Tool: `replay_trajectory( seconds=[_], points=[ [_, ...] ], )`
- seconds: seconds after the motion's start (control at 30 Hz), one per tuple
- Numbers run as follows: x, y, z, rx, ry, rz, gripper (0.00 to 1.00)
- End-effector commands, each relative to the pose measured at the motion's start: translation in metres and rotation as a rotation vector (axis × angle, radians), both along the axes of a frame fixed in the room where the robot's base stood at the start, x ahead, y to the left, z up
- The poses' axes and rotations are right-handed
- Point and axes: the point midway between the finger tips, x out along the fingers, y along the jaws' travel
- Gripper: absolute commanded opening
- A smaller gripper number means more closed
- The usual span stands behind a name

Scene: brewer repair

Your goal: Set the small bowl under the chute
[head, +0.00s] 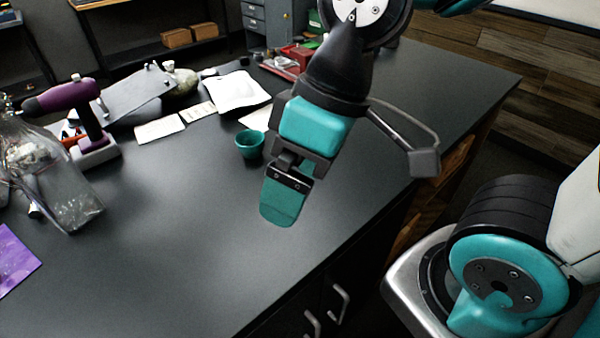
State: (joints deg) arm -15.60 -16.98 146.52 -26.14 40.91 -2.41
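A small teal bowl (250,145) stands upright on the dark worktop (190,250), near the middle of the head view. My gripper (284,200) points down over the worktop, just right of and nearer than the bowl in the picture. One teal finger shows clearly; the other finger is mostly hidden, so its opening cannot be judged. No contact between gripper and bowl is visible. A tilted grey plate (138,96) stands at the back left; I cannot tell whether it is the chute.
A purple drill (75,105) and a clear bag of parts (50,170) sit at the left. White papers (240,90), a rounded stone-like object (182,82) and a red tray (290,60) lie farther back. A purple sheet (15,258) is at the left edge. The front middle worktop is clear.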

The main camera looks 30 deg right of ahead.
Motion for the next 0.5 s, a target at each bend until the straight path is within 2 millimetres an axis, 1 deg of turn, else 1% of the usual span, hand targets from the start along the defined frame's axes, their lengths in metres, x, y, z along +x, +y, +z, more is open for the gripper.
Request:
replay_trajectory(
  seconds=[0.07, 0.17, 0.27, 0.33, 0.4, 0.5],
  points=[
    [-0.001, 0.000, 0.001, 0.001, 0.024, -0.052, 1.00],
    [0.017, 0.000, -0.007, -0.027, 0.044, -0.191, 1.00],
    [0.049, -0.006, -0.028, -0.096, 0.031, -0.427, 1.00],
    [0.075, -0.017, -0.046, -0.160, -0.022, -0.614, 1.00],
    [0.099, -0.030, -0.062, -0.213, -0.115, -0.774, 1.00],
    [0.130, -0.046, -0.074, -0.254, -0.296, -0.927, 1.00]
  ],
)
